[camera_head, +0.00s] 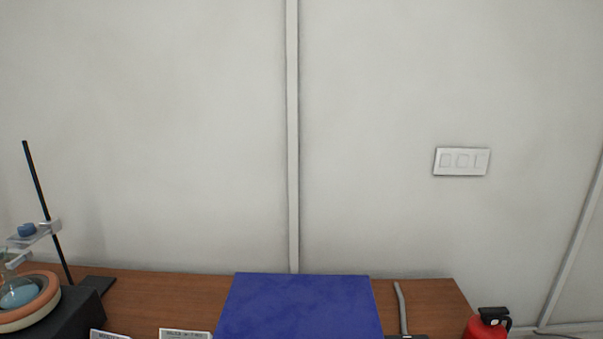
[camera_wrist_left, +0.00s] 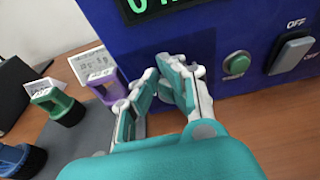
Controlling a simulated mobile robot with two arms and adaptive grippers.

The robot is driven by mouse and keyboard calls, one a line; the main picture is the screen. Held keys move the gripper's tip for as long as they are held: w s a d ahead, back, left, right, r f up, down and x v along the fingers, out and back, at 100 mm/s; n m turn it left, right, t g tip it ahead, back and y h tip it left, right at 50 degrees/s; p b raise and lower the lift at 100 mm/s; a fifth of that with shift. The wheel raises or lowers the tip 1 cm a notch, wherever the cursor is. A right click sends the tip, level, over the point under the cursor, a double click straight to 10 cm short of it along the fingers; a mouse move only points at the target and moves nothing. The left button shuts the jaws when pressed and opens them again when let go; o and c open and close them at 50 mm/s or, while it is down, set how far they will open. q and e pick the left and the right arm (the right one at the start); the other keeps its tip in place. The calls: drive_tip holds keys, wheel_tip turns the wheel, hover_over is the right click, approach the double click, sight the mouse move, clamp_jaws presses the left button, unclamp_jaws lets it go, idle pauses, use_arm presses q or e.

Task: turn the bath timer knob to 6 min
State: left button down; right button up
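The blue bath box (camera_head: 300,306) stands on the bench in the head view, showing its top. In the left wrist view its blue front (camera_wrist_left: 215,35) fills the upper right, with a dark display (camera_wrist_left: 150,10) showing part of green digits. My right gripper is in neither view.
On the front are a green button (camera_wrist_left: 237,64) and a rocker switch (camera_wrist_left: 292,52) marked OFF. A red bottle-like object (camera_head: 487,325) is at the right.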

use_arm(q)
drive_tip(key=shift+d+p, duration=0.9)
drive_tip(key=shift+d, duration=0.25)
drive_tip(key=shift+d+f, duration=0.1)
drive_tip(key=shift+d, duration=0.1)
drive_tip(key=s+p, duration=0.1)
drive_tip(key=s, duration=0.5)
drive_tip(key=shift+r+p, duration=0.35)
idle(0.4)
